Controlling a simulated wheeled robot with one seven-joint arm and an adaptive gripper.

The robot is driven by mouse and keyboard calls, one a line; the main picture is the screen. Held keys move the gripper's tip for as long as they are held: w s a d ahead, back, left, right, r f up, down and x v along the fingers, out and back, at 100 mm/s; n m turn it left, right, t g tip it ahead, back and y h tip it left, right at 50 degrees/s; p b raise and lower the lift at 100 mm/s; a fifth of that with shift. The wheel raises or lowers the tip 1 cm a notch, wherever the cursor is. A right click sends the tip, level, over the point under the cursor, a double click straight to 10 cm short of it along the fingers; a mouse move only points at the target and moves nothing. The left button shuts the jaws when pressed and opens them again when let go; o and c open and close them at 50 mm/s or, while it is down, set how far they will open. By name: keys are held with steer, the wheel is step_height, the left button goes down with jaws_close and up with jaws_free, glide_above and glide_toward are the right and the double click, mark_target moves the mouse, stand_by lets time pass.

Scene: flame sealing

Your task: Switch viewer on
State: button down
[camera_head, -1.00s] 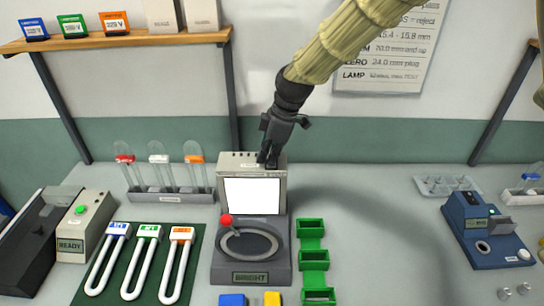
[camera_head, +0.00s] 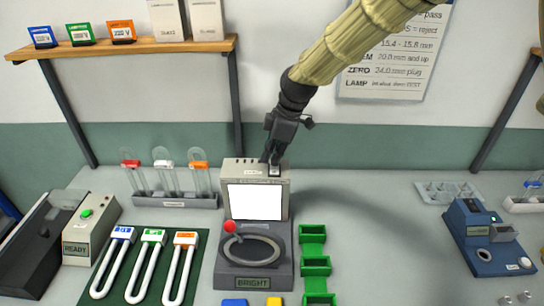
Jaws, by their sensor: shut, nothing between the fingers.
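The viewer (camera_head: 230,178) is a grey box with a bright white lit screen (camera_head: 255,201). Its base holds a dark ring (camera_head: 247,245) with a red ball knob (camera_head: 230,226), and a front label reads BRIGHT (camera_head: 251,282). My gripper (camera_head: 270,162) is shut and empty. Its fingertips point down at the top of the viewer, right of centre, beside a small switch plate (camera_head: 274,171). I cannot tell whether they touch it.
Left of the viewer, U-shaped tubes with blue, green and orange caps lie on a green mat (camera_head: 207,262). Behind is a tube rack (camera_head: 180,201). Green trays (camera_head: 314,234) stand to the right, then clear bench up to a blue device (camera_head: 480,236).

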mark_target(272, 170)
steer(key=r, duration=0.1)
steer(key=r+p, duration=0.1)
steer(key=r, duration=0.1)
steer(key=shift+s+r+p, duration=0.1)
steer(key=shift+s+p, duration=0.15)
steer(key=shift+p, duration=0.1)
steer(key=shift+d+r+b, duration=0.1)
steer(key=shift+b, duration=0.35)
steer(key=s+b+v, duration=0.1)
steer(key=b+v, duration=0.2)
steer(key=v, duration=0.6)
steer(key=shift+s, duration=0.35)
steer(key=shift+d+r, duration=0.1)
steer(key=shift+r, duration=0.1)
